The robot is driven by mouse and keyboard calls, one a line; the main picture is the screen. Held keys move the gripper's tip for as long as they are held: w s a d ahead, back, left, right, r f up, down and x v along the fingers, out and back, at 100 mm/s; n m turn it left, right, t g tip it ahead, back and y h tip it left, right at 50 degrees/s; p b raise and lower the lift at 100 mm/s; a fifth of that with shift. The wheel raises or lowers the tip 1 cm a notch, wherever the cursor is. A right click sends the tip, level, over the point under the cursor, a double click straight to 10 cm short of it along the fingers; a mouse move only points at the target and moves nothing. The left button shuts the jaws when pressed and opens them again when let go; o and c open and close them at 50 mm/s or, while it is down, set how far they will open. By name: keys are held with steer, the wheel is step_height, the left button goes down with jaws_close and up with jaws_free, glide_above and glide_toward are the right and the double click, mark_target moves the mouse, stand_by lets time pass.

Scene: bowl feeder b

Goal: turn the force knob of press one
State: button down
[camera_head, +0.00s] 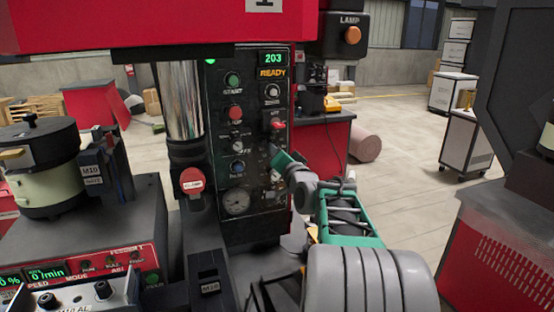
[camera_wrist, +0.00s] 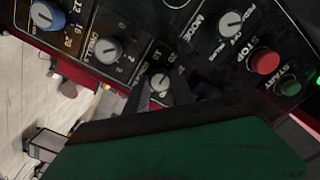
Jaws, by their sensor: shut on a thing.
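Press one's dark control panel (camera_head: 250,205) stands in the middle of the head view. My gripper (camera_head: 275,152) reaches its right column from the lower right. In the wrist view my two dark fingers (camera_wrist: 160,88) are shut on a small grey dial knob (camera_wrist: 160,81) with a white pointer and a number scale. I take it for the force knob; its name label cannot be read. In the head view my gripper hides the held knob.
Close by are the red stop button (camera_wrist: 264,62), green start button (camera_wrist: 290,88), mode knob (camera_wrist: 230,23), dwell knob (camera_wrist: 107,50) and a blue knob (camera_wrist: 46,15). The display (camera_head: 272,58) reads 203 above READY. A red-topped clamp button (camera_head: 192,180) stands left of the panel.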

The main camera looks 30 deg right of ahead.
steer(key=m+b, duration=0.1)
steer(key=m, duration=0.7)
steer(key=shift+m, duration=0.4)
stand_by(0.3)
steer(key=c, duration=1.1)
jaws_free()
steer(key=shift+o, duration=0.2)
steer(key=shift+s, duration=0.1)
steer(key=b+v, duration=0.1)
steer(key=v, duration=0.6)
steer(key=shift+s+b, duration=0.35)
steer(key=shift+b, duration=0.05)
